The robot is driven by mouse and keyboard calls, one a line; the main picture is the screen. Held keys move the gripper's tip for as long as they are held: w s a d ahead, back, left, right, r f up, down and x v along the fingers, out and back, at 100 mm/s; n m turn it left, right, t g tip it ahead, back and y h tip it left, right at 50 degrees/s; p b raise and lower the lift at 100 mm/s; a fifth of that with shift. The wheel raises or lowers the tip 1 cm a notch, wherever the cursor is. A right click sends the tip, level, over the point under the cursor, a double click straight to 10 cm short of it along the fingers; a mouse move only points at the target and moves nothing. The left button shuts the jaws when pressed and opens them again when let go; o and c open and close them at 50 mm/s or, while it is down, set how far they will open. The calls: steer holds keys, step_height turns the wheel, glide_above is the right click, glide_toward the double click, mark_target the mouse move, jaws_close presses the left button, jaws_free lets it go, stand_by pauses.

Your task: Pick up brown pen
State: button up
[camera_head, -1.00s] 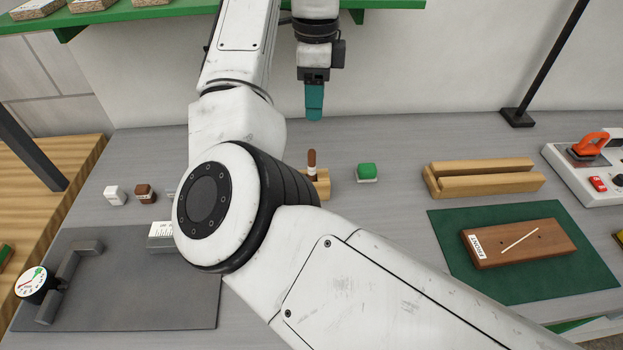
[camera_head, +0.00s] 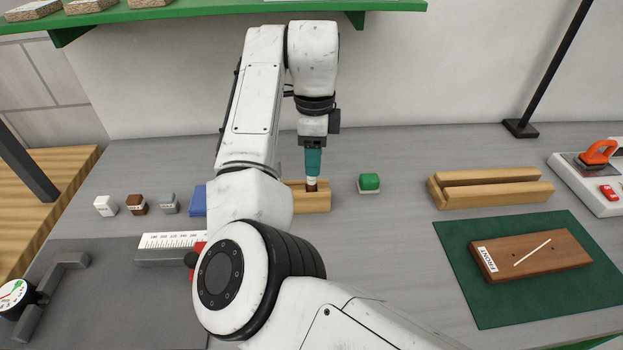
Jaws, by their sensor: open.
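The brown pen (camera_head: 311,187) stands upright in a wooden holder block (camera_head: 317,202) at the middle of the table. Only a short brown part of it shows below my gripper (camera_head: 312,172). My gripper, with teal fingers, points straight down right over the pen, its tips at the pen's upper part. The jaws are open. The fingers hide the pen's top, and I cannot tell whether they touch it. My arm covers the left part of the holder.
A green-topped block (camera_head: 369,183) stands just right of the holder. A grooved wooden block (camera_head: 490,190) and a brown board (camera_head: 530,254) on a green mat (camera_head: 460,292) lie further right. Small blocks (camera_head: 137,204) and a white scale (camera_head: 172,240) are on the left.

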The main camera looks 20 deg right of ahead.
mark_target(312, 183)
steer(key=shift+a+f+p, duration=0.15)
steer(key=shift+f+p, duration=0.05)
steer(key=shift+f, duration=1)
steer(key=shift+a+f+p, duration=0.1)
steer(key=shift+f+p, duration=0.05)
steer(key=shift+f, duration=1)
jaws_close()
